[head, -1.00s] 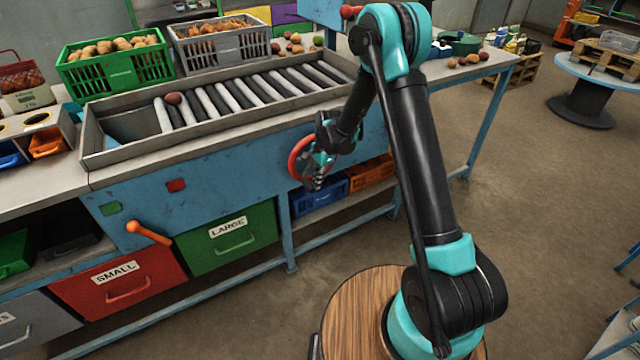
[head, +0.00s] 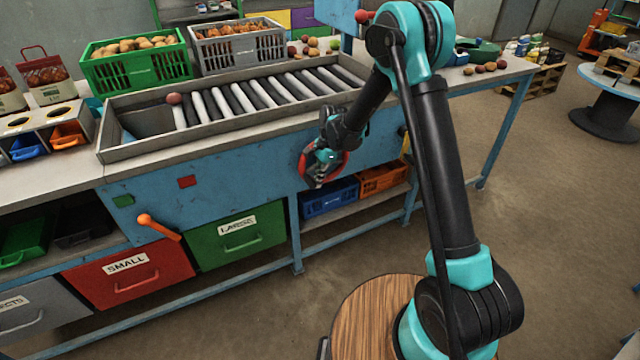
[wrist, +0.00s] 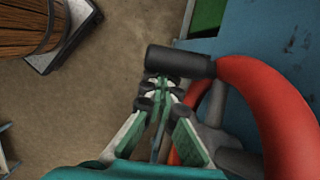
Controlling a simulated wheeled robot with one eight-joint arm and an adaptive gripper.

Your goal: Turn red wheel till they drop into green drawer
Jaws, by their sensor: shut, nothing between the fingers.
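The red wheel (head: 343,163) is on the front of the blue bench, partly hidden behind my gripper (head: 314,182). In the wrist view, its thick red rim (wrist: 272,105) fills the right side, and a black handle peg (wrist: 180,62) sticks out across my fingertips (wrist: 160,88). My fingers are shut and empty, close by the peg; I cannot tell if they touch it. The green drawer (head: 265,232), labelled LARGE, is shut below the bench, left of the wheel. One reddish-brown round item (head: 173,98) sits at the left end of the roller bed (head: 245,97), by the metal chute.
A red drawer (head: 150,285) marked SMALL is left of the green one. An orange lever (head: 158,227) sticks out above them. Blue (head: 330,198) and orange (head: 383,180) crates sit on the lower shelf. Full crates (head: 138,60) stand behind the rollers.

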